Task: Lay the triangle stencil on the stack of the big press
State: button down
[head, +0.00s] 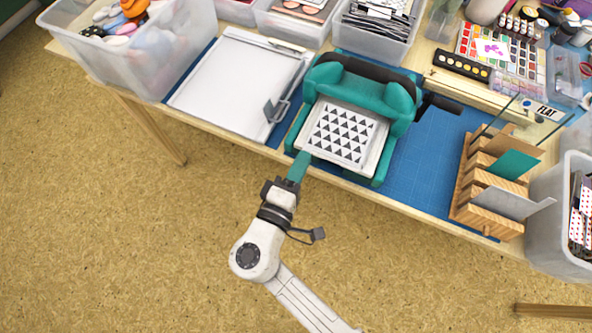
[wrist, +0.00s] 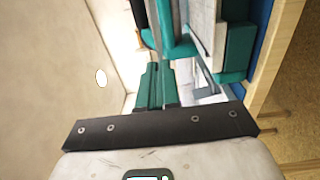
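The triangle stencil (head: 342,134), a white plate with rows of dark triangles, lies on the stack in the open front of the teal big press (head: 399,104). It looks flat and roughly square to the stack; the layers under it are hard to tell apart. My gripper (head: 303,155) has teal fingers and is at the press's front left corner, just beside the stencil's near left corner. In the wrist view my gripper's fingers (wrist: 160,68) are together with nothing visible between them. The press and the pale stack edge (wrist: 203,30) show to their right, apart from the fingertips.
A white board with a clamp (head: 235,88) lies left of the press. A wooden rack (head: 480,190) with upright plates stands at the right. Clear bins (head: 165,55) line the back and left. Blue mat (head: 430,150) is free right of the press.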

jog(key=shift+f, duration=0.55)
jog(key=shift+f+b, duration=0.1)
jog(key=shift+b, duration=0.3)
jog(key=shift+f, duration=0.1)
jog(key=shift+b, duration=0.3)
jog(key=w+f+b, duration=0.2)
jog(key=b, duration=0.1)
jog(key=shift+w+d+f, duration=0.1)
jog(key=shift+d+f, duration=0.15)
jog(key=shift+d, duration=0.15)
jog(key=shift+f, duration=0.15)
jog(key=shift+w+f+b, duration=0.2)
jog(key=shift+f+b, duration=0.35)
jog(key=shift+b, duration=0.35)
